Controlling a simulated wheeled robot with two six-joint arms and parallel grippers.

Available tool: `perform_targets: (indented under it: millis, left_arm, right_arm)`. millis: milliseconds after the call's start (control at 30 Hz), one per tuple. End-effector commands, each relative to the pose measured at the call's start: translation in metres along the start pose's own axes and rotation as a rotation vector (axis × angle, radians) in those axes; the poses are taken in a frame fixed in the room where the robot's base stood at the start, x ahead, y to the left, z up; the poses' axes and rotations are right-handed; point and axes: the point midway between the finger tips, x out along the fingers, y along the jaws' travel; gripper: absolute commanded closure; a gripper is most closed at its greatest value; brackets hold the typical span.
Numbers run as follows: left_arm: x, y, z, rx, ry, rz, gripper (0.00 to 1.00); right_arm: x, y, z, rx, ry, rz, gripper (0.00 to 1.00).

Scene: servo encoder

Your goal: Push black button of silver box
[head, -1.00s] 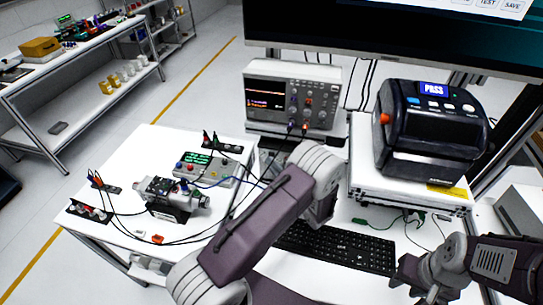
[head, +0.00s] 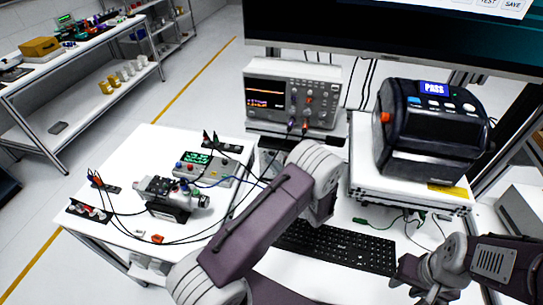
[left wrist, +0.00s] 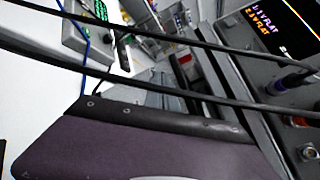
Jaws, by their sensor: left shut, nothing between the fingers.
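A silver-grey box (head: 229,169) with a green-lit display and coloured sockets lies on the white table at the left. It also shows at the upper left of the left wrist view (left wrist: 75,42). I cannot make out a black button on it. My left arm reaches up between this table and the keyboard. In the left wrist view, my left gripper (left wrist: 170,97) looks shut and empty, apart from the box. In the head view its fingers are hidden behind my arm. My right gripper (head: 420,283) is at the lower right, by the keyboard's right end; its opening is unclear.
An oscilloscope (head: 265,80) stands behind my left arm. Dark cables cross near my left gripper. A clamped silver device (head: 170,196) sits left of the box. A black printer (head: 432,132) stands at the right, and a keyboard (head: 335,246) lies in front.

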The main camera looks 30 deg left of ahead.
Motion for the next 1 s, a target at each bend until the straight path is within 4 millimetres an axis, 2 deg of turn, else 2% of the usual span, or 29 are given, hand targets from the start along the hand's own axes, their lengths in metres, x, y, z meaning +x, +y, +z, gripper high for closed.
perform_targets:
  millis: [600, 1000]
  left_arm:
    - [0.0051, -0.0033, -0.0038, -0.001, 0.0, 0.0, 1.0]
    - [-0.0026, 0.0021, 0.0017, 0.0, 0.001, 0.0, 1.0]
  right_arm:
    - [0.0054, 0.0001, 0.0006, 0.0, 0.0, 0.0, 0.65]
    - [0.0054, 0.0001, 0.0005, 0.0, 0.0, 0.0, 0.65]
